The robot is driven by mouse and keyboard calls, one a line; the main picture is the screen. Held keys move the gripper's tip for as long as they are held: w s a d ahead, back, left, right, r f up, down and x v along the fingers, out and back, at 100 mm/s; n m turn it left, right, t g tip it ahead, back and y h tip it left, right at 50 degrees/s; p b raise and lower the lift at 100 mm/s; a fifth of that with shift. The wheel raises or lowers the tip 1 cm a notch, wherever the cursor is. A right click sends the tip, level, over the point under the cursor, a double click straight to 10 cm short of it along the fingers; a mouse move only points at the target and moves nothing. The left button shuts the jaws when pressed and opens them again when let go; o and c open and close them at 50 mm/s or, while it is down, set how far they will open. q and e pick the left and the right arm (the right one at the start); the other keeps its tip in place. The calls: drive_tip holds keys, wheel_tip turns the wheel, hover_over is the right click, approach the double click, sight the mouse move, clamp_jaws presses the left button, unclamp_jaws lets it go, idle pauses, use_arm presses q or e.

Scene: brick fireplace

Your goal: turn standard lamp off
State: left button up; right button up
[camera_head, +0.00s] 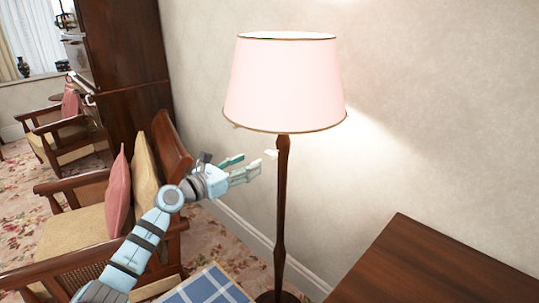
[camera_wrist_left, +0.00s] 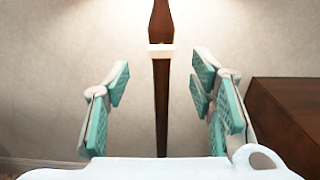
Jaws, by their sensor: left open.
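The standard lamp has a lit pink shade (camera_head: 284,85) on a dark wooden pole (camera_head: 281,205). A small pale switch (camera_head: 271,153) sticks out from the pole just below the shade. In the left wrist view the switch shows as a pale block (camera_wrist_left: 161,51) on the pole (camera_wrist_left: 161,105). My left gripper (camera_head: 246,168) is open and empty, to the left of the pole and slightly below the switch. In the left wrist view its green-padded fingers stand on either side of the pole's line. My right gripper is in neither view.
A dark wooden table (camera_head: 435,270) stands at the lower right. An armchair with a pink cushion (camera_head: 118,195) is on the left, beneath my left arm. A blue checked cloth (camera_head: 207,288) lies at the bottom. The wall is close behind the lamp.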

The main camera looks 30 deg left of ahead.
sight(268, 154)
use_arm(q)
drive_tip(key=b+x, duration=0.1)
drive_tip(key=x, duration=0.7)
drive_tip(key=shift+w+d+f+b, duration=0.1)
drive_tip(key=shift+d+f+b, duration=0.1)
drive_tip(key=shift+b, duration=0.15)
drive_tip(key=shift+w+d+r, duration=0.1)
drive_tip(key=shift+w+d, duration=0.05)
drive_tip(key=shift+w, duration=0.35)
drive_tip(key=shift+c, duration=0.6)
drive_tip(key=c, duration=1.1)
drive_tip(key=shift+o, duration=0.2)
